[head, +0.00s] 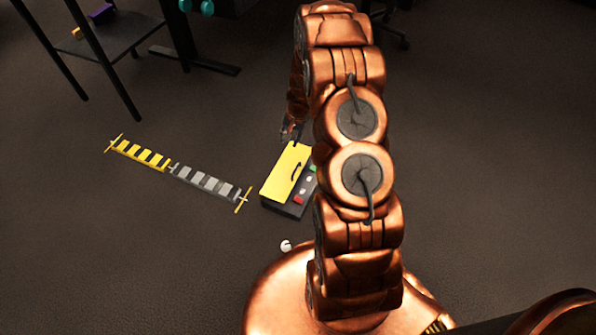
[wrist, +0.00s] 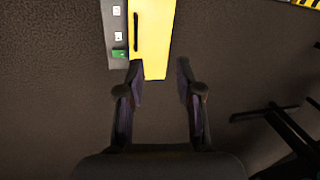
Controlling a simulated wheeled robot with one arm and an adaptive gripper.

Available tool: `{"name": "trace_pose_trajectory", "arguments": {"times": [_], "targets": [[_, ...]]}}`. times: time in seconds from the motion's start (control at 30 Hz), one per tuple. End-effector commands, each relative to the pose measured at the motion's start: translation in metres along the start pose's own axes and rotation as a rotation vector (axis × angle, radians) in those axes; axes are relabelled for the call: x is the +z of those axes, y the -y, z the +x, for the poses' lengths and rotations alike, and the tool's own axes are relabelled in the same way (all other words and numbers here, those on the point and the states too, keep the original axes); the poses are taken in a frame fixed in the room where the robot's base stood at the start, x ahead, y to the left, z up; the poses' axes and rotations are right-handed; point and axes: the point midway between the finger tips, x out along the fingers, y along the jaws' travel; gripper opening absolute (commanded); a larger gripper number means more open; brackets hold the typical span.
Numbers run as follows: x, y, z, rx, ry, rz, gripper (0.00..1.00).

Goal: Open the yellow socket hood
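The yellow socket hood (head: 288,172) lies flat and shut on a dark panel box (head: 291,209) on the floor, left of my arm in the head view. It has a dark bar handle along its right side there. In the wrist view the hood (wrist: 154,40) is at the top centre, with its handle (wrist: 136,32) along its left edge. My gripper (wrist: 160,75) is open with nothing between its fingers. Its fingertips show over the near end of the hood; whether they touch it I cannot tell. In the head view my gripper (head: 291,131) is partly hidden at the hood's far end.
Red, white and green parts sit beside the hood on the panel. A yellow and grey striped strip (head: 175,170) lies on the floor to the left. A small white object (head: 286,246) lies in front of the panel. A dark table (head: 110,38) stands at the back left.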

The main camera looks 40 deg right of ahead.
Motion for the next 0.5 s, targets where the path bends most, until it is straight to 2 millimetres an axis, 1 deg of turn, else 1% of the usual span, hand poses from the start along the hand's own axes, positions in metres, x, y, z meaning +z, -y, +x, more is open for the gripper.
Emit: {"name": "trace_pose_trajectory", "arguments": {"times": [0.03, 0.1, 0.2, 0.33, 0.5], "targets": [[-0.007, -0.013, 0.03, 0.002, -0.004, 0.027, 0.35], [-0.017, -0.026, 0.056, 0.004, -0.016, 0.059, 0.35], [-0.027, -0.04, 0.083, 0.005, -0.03, 0.097, 0.35], [-0.035, -0.053, 0.105, 0.007, -0.041, 0.128, 0.35], [-0.04, -0.058, 0.115, 0.007, -0.05, 0.142, 0.35]]}}
